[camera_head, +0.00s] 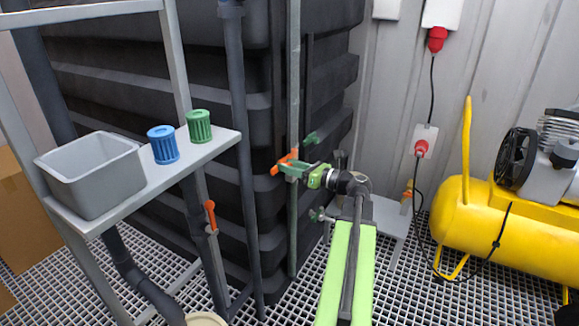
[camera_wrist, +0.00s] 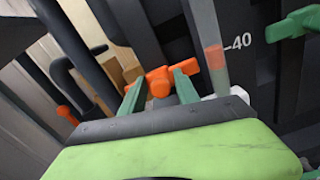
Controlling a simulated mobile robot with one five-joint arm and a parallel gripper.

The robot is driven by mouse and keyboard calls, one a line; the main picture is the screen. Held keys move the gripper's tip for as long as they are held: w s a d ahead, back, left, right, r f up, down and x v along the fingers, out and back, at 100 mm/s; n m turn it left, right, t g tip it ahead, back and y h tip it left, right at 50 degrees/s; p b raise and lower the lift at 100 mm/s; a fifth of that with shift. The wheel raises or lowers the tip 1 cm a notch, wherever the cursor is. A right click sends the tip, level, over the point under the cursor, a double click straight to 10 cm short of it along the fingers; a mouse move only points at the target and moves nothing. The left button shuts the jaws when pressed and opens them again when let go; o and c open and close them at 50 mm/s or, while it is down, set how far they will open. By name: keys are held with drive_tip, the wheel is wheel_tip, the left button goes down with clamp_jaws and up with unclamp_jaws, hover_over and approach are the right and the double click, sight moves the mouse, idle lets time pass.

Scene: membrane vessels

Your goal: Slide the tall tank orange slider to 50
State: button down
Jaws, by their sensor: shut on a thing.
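The tall tank (camera_head: 160,85) is black and ribbed. A thin upright grey-green rail (camera_head: 294,90) runs down its front right side. The orange slider (camera_head: 284,160) sits at this rail, at about mid-height in the head view. My gripper (camera_head: 295,172) has green fingers and is shut on the slider. In the wrist view my gripper (camera_wrist: 158,88) has its fingers on either side of the orange slider knob (camera_wrist: 159,78). A white 40 mark (camera_wrist: 238,41) shows on the dark tank, beside a reddish-orange band (camera_wrist: 215,57) on a translucent strip. No 50 mark is readable.
A shelf (camera_head: 215,150) at left holds a grey bin (camera_head: 90,175), a blue cap (camera_head: 162,144) and a green cap (camera_head: 199,126). An orange valve handle (camera_head: 210,215) is below it. A yellow compressor (camera_head: 485,220) stands at right. Green handles jut near my gripper.

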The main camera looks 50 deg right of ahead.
sight(278, 114)
drive_tip(key=shift+r, duration=0.1)
idle(0.3)
wheel_tip(278, 114, up, 17)
drive_tip(key=p, duration=1.7)
drive_tip(key=c, duration=1.2)
unclamp_jaws()
drive_tip(key=v, duration=1.7)
drive_tip(key=shift+s, duration=0.25)
